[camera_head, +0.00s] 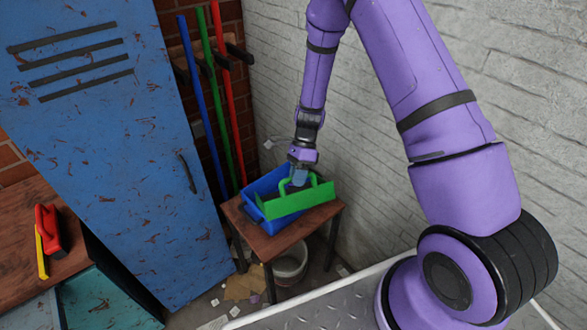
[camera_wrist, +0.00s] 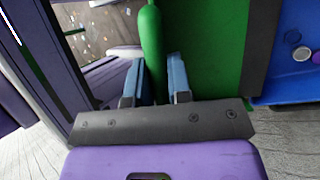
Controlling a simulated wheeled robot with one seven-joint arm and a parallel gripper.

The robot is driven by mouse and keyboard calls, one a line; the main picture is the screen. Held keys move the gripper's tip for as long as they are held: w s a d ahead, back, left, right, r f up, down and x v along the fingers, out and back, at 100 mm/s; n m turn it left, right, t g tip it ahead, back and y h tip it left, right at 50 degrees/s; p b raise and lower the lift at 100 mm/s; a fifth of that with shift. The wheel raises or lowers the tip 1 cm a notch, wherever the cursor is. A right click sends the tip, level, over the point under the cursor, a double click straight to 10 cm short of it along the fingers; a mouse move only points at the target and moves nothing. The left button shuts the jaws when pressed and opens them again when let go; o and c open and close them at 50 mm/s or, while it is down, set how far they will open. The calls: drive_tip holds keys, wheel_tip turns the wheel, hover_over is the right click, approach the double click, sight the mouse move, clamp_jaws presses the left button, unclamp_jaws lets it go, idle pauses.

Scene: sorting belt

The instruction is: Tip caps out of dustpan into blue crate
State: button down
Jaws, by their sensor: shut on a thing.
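The green dustpan (camera_head: 295,200) is at the blue crate (camera_head: 267,184), covering part of its front in the head view. My gripper (camera_head: 298,178) is shut on the dustpan's handle; in the wrist view the blue fingers (camera_wrist: 154,82) stand on both sides of the green handle (camera_wrist: 151,40). The dustpan's flat green body (camera_wrist: 210,50) lies right of the handle, with a dark edge strip. Beyond that edge is the blue crate (camera_wrist: 290,80). A few small caps (camera_wrist: 301,53) show inside the crate. The dustpan's inside is hidden, so I cannot tell whether caps lie in it.
The crate stands on a small wooden table (camera_head: 262,243) by the white brick wall. A white bucket (camera_head: 291,264) and scattered litter are on the floor below. A blue locker (camera_head: 115,130) stands left. Coloured poles (camera_head: 220,100) lean behind. A red and yellow tool (camera_head: 47,232) lies on the left bench.

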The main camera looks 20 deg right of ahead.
drive_tip(key=s, duration=0.1)
drive_tip(key=s+f+t, duration=0.2)
drive_tip(key=s, duration=0.1)
drive_tip(key=shift+d+n, duration=0.1)
drive_tip(key=shift+n, duration=0.2)
drive_tip(key=shift+s+f+t, duration=1.05)
drive_tip(key=shift+s+t, duration=0.1)
drive_tip(key=shift+t, duration=0.25)
drive_tip(key=shift+s+n, duration=0.1)
drive_tip(key=shift+n, duration=0.2)
drive_tip(key=shift+w+r, duration=0.15)
drive_tip(key=shift+r, duration=1.35)
drive_tip(key=shift+w+r, duration=0.15)
drive_tip(key=shift+r, duration=1.3)
